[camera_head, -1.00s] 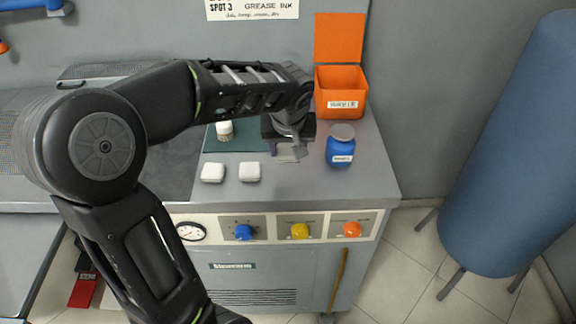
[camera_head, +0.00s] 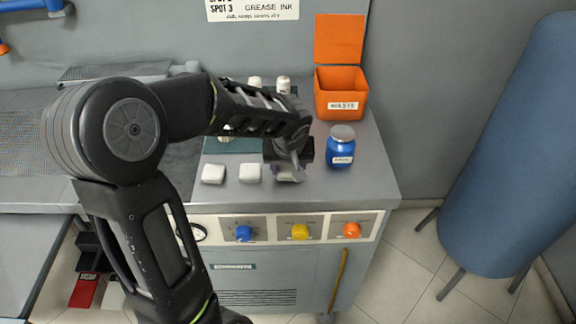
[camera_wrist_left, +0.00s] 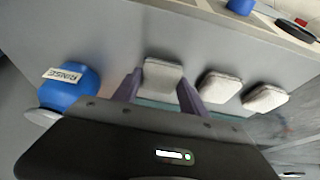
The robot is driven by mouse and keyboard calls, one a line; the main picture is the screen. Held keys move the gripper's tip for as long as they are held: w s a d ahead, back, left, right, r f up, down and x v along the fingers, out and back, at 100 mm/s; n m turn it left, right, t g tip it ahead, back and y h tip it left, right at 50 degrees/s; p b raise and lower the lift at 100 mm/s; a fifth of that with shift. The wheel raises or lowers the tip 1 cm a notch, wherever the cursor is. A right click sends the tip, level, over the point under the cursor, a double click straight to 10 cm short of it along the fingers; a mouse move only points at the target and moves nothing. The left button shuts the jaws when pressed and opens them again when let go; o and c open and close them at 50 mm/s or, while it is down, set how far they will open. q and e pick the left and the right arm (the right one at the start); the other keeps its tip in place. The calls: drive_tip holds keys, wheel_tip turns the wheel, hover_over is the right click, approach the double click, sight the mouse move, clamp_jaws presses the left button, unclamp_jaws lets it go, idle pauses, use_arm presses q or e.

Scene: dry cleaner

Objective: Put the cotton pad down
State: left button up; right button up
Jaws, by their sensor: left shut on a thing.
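My left gripper (camera_head: 289,172) is shut on a white cotton pad (camera_wrist_left: 162,77), which sits between its two purple fingers in the left wrist view. The pad is low over the grey counter top, near its front edge; I cannot tell whether it touches the surface. Two similar white pads lie in a row to its left in the head view, the near one (camera_head: 250,172) and the far left one (camera_head: 213,173). They also show right of the held pad in the wrist view (camera_wrist_left: 219,87) (camera_wrist_left: 265,97). My right gripper is not in view.
A blue jar (camera_head: 340,150) with a grey lid, labelled RINSE in the wrist view, stands right of the gripper. An open orange bin (camera_head: 341,101) stands behind it. A dark green mat (camera_head: 218,144) and small white bottles (camera_head: 284,84) are behind my arm. Control knobs line the front panel.

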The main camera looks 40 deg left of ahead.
use_arm(q)
drive_tip(key=shift+f, duration=0.2)
drive_tip(key=o, duration=1.3)
drive_tip(key=shift+r, duration=0.1)
drive_tip(key=shift+r, duration=0.4)
drive_tip(key=v, duration=1.1)
drive_tip(key=shift+s+r+b, duration=0.15)
drive_tip(key=shift+r+b, duration=0.1)
drive_tip(key=shift+b, duration=0.15)
drive_tip(key=shift+d+f, duration=0.1)
